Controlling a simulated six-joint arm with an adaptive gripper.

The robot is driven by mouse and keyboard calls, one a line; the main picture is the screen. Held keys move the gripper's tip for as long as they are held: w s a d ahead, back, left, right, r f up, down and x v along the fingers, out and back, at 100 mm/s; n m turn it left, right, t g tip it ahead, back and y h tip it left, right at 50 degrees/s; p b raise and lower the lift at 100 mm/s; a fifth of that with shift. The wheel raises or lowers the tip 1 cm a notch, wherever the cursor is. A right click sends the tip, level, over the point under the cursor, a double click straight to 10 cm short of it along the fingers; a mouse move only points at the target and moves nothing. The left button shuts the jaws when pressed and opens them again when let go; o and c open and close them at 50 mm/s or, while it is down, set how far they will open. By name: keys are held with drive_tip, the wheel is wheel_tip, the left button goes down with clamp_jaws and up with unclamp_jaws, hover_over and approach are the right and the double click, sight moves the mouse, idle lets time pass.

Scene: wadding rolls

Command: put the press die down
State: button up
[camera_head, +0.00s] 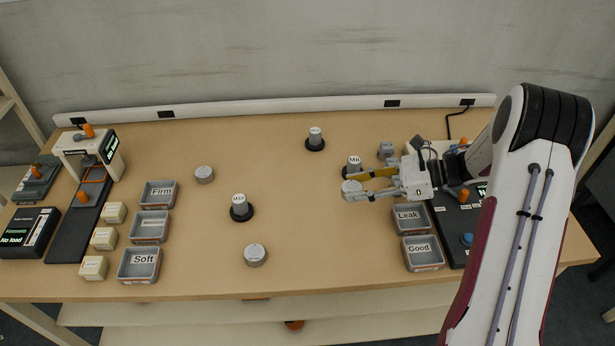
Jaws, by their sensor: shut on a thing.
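My gripper (352,186) is at the right of the table's middle, its fingers pointing left. It is shut on a pale grey rounded piece (352,190), which I take to be the press die. The fingers hide part of the piece, and I cannot tell whether it touches the table. A grey cylinder marked M8 with a dark base (354,162) shows just behind the fingertips, partly covered by the yellow finger. Similar cylinders stand upright on the table: one marked M10 (240,203) left of middle and one (315,135) at the back.
Grey tins (204,174) (255,254) stand left of centre. Trays marked Firm (158,207) and Soft (139,278) are at left, beside a press station (88,165). Trays marked Leak (411,228) and Good (423,267) are at right. The table's (320,240) front middle is clear.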

drive_tip(key=w+a+n+g, duration=0.1)
drive_tip(key=w+a, duration=0.2)
drive_tip(key=a, duration=0.9)
drive_tip(key=w+a, duration=0.3)
drive_tip(key=a, duration=0.9)
drive_tip(key=w+a+m+t+h, duration=0.1)
drive_tip(key=w+a+m+t, duration=0.3)
drive_tip(key=w, duration=0.7)
drive_tip(key=shift+w+r+m+t+h, duration=0.25)
drive_tip(key=shift+m+t+h, duration=0.15)
drive_tip(key=shift+t, duration=0.2)
drive_tip(key=shift+a+f, duration=0.1)
drive_tip(key=shift+f, duration=3.1)
